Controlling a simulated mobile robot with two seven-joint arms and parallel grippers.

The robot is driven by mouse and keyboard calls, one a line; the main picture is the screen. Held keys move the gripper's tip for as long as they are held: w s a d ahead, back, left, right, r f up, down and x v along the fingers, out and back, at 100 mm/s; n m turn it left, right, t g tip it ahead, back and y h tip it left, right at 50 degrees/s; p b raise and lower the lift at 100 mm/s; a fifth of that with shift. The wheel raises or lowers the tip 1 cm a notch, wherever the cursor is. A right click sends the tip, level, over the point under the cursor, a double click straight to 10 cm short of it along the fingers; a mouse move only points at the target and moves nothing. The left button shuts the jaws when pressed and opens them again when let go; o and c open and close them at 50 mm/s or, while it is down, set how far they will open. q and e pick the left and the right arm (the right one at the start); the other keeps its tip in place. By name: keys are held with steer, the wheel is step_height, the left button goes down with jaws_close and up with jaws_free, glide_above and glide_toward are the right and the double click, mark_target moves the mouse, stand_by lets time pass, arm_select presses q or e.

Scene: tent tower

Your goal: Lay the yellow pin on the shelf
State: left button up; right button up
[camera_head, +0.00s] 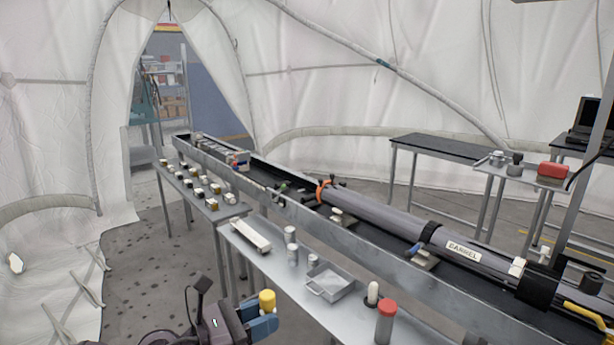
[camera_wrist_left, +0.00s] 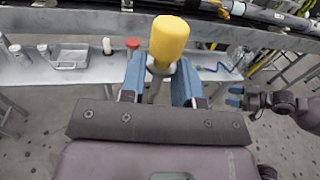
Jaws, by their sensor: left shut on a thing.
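The yellow pin (camera_head: 267,299) is upright in my left gripper (camera_head: 262,322), low in the head view. In the left wrist view the pin's yellow head (camera_wrist_left: 169,38) stands above the blue fingers (camera_wrist_left: 160,85), which are shut on its grey shank. A long metal shelf (camera_head: 300,268) runs along the near side of the trough, and it also shows behind the pin in the left wrist view (camera_wrist_left: 98,72). The pin is held apart from the shelf, on its near side. My right gripper (camera_wrist_left: 235,97) shows small at the right of the left wrist view; its opening is unclear.
The shelf holds a white block (camera_head: 250,236), small cylinders (camera_head: 291,246), a metal tray (camera_head: 330,282), a white-topped pin (camera_head: 373,294) and a red-capped cylinder (camera_head: 386,322). A long grey tube (camera_head: 400,228) lies in the trough behind. Bare shelf shows around the tray.

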arm_select(q)
steer(key=s+a+f+n+t+y, duration=0.1)
steer(key=a+f+n+t+y, duration=0.1)
steer(key=a+n+t+y, duration=0.2)
steer(key=s+a+f+n+t+y, duration=0.2)
steer(key=a+n+t+y, duration=0.3)
steer(key=a+n+y, duration=0.3)
steer(key=shift+a+f+y, duration=0.5)
steer(key=shift+f+y, duration=0.15)
steer(key=shift+y, duration=1.15)
steer(key=shift+s, duration=0.1)
steer(key=s+d+r+m+g+h, duration=0.2)
steer(key=d+r+m+g+h, duration=0.2)
steer(key=d+r+m+h, duration=0.4)
steer(key=shift+d+r+h, duration=1.6)
steer(key=shift+d+h, duration=0.2)
steer(key=shift+d, duration=1.35)
arm_select(e)
steer(key=shift+d, duration=0.1)
